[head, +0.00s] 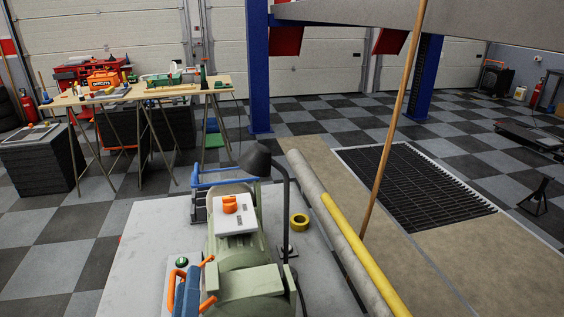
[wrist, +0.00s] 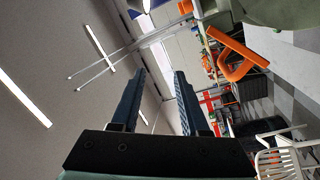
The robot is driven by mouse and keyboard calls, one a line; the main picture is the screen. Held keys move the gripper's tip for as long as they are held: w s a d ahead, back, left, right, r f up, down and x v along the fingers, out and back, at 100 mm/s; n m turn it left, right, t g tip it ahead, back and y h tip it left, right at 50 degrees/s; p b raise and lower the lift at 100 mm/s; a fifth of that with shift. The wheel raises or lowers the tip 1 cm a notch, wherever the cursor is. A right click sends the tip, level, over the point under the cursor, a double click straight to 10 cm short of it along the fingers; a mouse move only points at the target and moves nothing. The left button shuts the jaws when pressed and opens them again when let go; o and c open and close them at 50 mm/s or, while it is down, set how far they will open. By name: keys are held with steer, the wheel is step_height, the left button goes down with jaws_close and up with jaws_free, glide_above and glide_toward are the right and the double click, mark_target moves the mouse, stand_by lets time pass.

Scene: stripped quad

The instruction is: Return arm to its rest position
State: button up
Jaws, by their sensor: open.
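My gripper (wrist: 160,74) shows in the wrist view, with its two dark blue fingers apart and nothing between them. Past the fingertips are the pale ceiling and its strip lights, so the view is strongly tilted. An orange curved part (wrist: 238,55) lies to the right of the fingers, apart from them. In the head view I cannot surely tell my gripper from the green and blue parts at the bottom middle, so its place over the bench is unclear there.
In the head view, a grey bench top (head: 135,250) bears a yellow tape roll (head: 299,221) and a black lamp (head: 256,160). A trestle table (head: 150,94) with tools is behind.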

steer(key=w+d+r+m+t+h, duration=0.1)
steer(key=w+d+r+m, duration=0.15)
steer(key=r, duration=0.45)
steer(key=w+d+r+m+t+h, duration=0.1)
steer(key=d+r+m+t, duration=0.15)
steer(key=r, duration=0.35)
steer(key=s+d+r+m+t, duration=0.2)
steer(key=s+d+r+m, duration=0.2)
steer(key=r, duration=0.8)
steer(key=s+d+r+m+t+h, duration=0.1)
steer(key=s+d+r+m, duration=0.3)
steer(key=r, duration=0.8)
steer(key=shift+d+r+m+t, duration=0.25)
steer(key=shift+d+m+t, duration=0.25)
steer(key=shift+d+t, duration=0.2)
